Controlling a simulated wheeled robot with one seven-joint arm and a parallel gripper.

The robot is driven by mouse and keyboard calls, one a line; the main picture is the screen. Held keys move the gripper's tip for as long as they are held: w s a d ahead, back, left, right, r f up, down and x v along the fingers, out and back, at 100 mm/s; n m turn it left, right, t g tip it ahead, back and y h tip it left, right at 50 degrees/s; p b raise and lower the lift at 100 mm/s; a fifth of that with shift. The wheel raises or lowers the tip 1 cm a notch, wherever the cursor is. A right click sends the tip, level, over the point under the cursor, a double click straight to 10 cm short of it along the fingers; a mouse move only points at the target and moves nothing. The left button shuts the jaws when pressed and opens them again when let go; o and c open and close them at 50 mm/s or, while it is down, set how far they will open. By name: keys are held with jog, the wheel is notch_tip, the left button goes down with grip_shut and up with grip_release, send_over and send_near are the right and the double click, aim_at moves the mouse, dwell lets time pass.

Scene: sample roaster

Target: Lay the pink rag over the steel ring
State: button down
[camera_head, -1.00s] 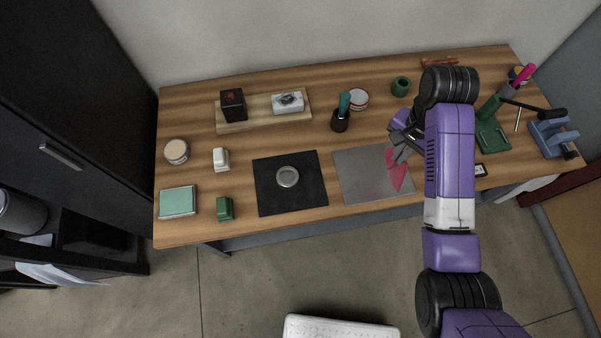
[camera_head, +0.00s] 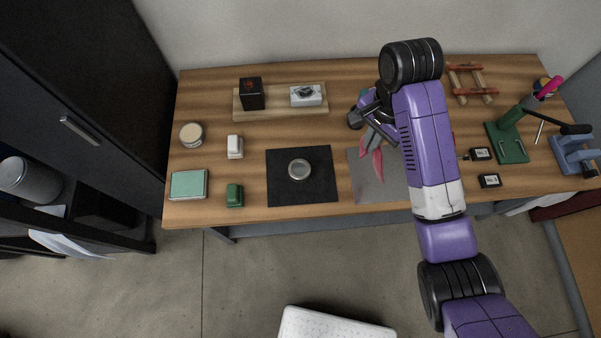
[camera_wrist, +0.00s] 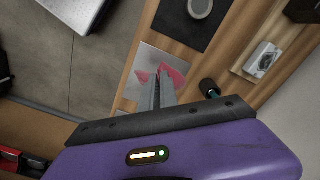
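The steel ring (camera_head: 299,169) is a small round metal piece lying on the black mat (camera_head: 318,190); it also shows at the top of the wrist view (camera_wrist: 200,7). The pink rag (camera_head: 376,162) hangs in narrow folds from my gripper (camera_head: 369,139), over the grey sheet to the right of the black mat. In the wrist view the rag (camera_wrist: 174,77) spreads out on both sides of the fingertips (camera_wrist: 158,84), which are close together on it. My gripper is to the right of the ring, apart from it. My arm hides part of the grey sheet.
The grey sheet (camera_head: 361,187) lies beside the black mat. A dark cup with a teal handle (camera_wrist: 210,88) stands near my gripper. A wooden board (camera_head: 280,110) with two boxes is behind the mat. A green block (camera_head: 234,195) and a white block (camera_head: 235,147) stand left.

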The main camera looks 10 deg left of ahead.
jog(key=a+f, duration=0.1)
jog(key=a, duration=1.5)
jog(key=shift+s+a+f, duration=0.3)
jog(key=shift+s+f, duration=0.05)
